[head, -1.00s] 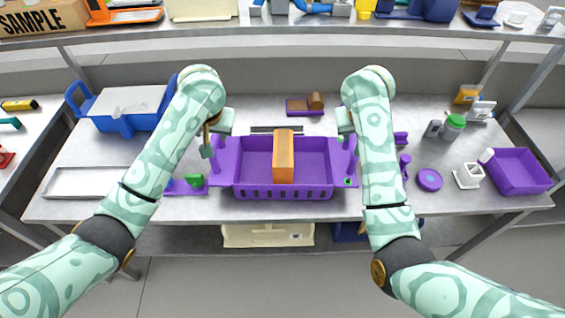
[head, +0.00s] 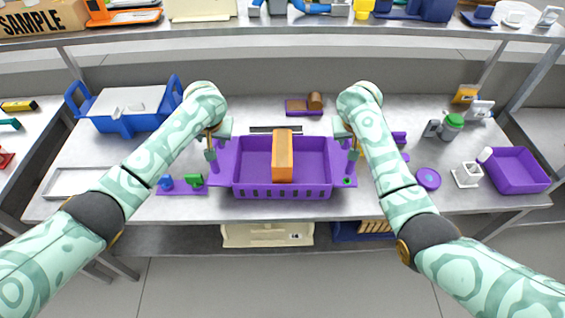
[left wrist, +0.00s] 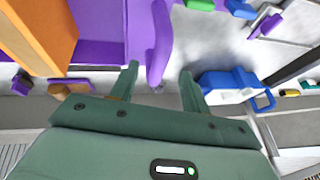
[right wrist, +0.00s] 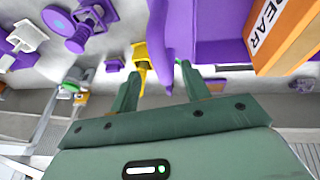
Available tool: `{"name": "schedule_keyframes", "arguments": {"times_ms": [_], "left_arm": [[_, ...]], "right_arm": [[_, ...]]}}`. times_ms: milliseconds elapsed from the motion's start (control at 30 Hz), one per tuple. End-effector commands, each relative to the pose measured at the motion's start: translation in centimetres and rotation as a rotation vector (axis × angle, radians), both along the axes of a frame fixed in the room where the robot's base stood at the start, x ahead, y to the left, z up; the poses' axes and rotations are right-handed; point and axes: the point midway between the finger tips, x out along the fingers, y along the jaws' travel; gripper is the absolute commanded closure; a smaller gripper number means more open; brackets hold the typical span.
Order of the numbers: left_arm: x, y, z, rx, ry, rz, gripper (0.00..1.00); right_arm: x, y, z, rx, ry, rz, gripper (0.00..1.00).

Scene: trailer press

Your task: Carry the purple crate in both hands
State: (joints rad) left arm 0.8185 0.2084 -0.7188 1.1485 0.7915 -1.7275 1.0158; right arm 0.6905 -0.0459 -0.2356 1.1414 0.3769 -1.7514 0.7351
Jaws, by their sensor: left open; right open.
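The purple crate (head: 255,192) sits on the grey table with an upright handle on a plate at each end. An orange box (head: 282,158) stands inside it. My left gripper (head: 212,152) is open at the crate's left handle, and in the left wrist view that handle (left wrist: 160,50) rises between the two apart fingers (left wrist: 157,80). My right gripper (head: 350,150) is open at the right handle, and in the right wrist view the handle (right wrist: 163,45) shows between its fingers (right wrist: 157,78). I cannot tell whether any finger touches a handle.
A blue crate (head: 125,126) stands at the back left, and a grey tray (head: 78,182) lies left. A small purple bin (head: 516,170), a purple disc (head: 428,179) and a green-lidded jar (head: 452,127) stand right. A shelf (head: 330,29) runs above the back.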

Motion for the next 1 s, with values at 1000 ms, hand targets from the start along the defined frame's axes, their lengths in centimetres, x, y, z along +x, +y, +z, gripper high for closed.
{"name": "schedule_keyframes", "arguments": {"times_ms": [1000], "left_arm": [[3.0, 1.3, -6.9, -0.001, -0.001, -0.001, 0.78]], "right_arm": [[2.9, -1.3, -7.0, 0.001, -0.001, 0.001, 0.78]]}}
